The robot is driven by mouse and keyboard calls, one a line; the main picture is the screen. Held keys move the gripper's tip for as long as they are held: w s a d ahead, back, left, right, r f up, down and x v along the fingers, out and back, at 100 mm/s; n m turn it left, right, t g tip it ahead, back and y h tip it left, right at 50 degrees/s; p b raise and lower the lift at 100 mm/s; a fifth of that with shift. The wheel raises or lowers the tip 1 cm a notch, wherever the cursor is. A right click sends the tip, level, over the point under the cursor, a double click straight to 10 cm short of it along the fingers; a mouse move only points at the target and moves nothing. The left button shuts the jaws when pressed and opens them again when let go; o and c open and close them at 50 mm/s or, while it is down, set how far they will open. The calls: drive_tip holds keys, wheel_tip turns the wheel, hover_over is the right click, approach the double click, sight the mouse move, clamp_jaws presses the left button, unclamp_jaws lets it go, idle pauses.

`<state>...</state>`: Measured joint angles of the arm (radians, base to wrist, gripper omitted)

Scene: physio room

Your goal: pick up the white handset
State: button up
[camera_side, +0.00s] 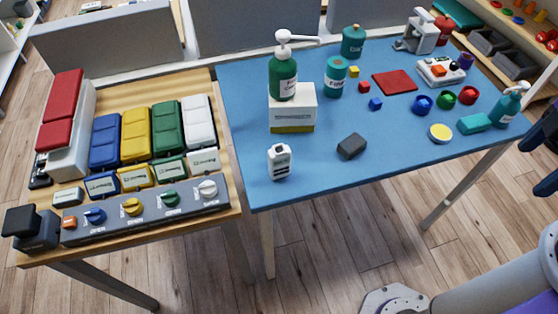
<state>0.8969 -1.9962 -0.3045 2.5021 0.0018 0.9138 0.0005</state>
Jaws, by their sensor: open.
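The white handset (279,161) stands near the front left edge of the blue table (330,187). It is a small white block with dark markings on its front face. Nothing touches it. My gripper (529,167) shows only in part at the right edge of the picture, with two dark fingers spread apart and nothing between them. It is far to the right of the handset, beyond the table's right edge.
A dark grey block (352,146) lies right of the handset. A wooden table (225,205) with coloured boxes is left.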

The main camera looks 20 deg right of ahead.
drive_tip(key=w+a+f+n+t+h, duration=0.35)
drive_tip(key=w+a+n, duration=0.25)
drive_tip(key=w, duration=0.3)
drive_tip(key=n+t+y, duration=0.4)
drive_tip(key=n+t, duration=0.6)
drive_tip(key=n, duration=0.8)
approach(277, 155)
drive_tip(key=s+d+f, duration=0.1)
drive_tip(key=s+f, duration=0.1)
drive_tip(key=s, duration=0.2)
drive_tip(key=x, duration=1.7)
drive_tip(key=shift+w+d+f, duration=0.1)
drive_tip(key=shift+w, duration=0.2)
drive_tip(key=c, duration=1)
drive_tip(key=shift+c, duration=0.6)
